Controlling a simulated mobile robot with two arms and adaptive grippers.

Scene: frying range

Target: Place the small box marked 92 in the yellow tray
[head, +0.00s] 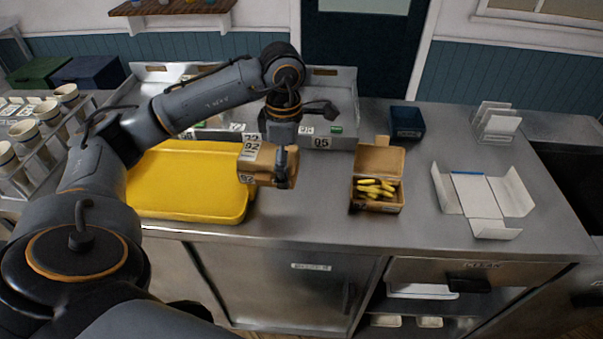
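The small brown box marked 92 (262,164) is at the right edge of the yellow tray (185,195), with its label facing up and front. It overlaps the tray's right rim in the head view; I cannot tell whether it touches the rim. My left gripper (284,180) points down at the box's right side and looks closed on it, though the far finger is hidden. The yellow tray lies on the steel counter and its visible surface is bare. My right gripper is not in view.
An open cardboard box (378,180) with yellow pieces stands right of centre. A dark blue bin (407,123), an unfolded white carton (482,198) and a card rack (497,122) are further right. A grey divided bin (342,100) stands behind. Cups in a rack (48,112) are at left.

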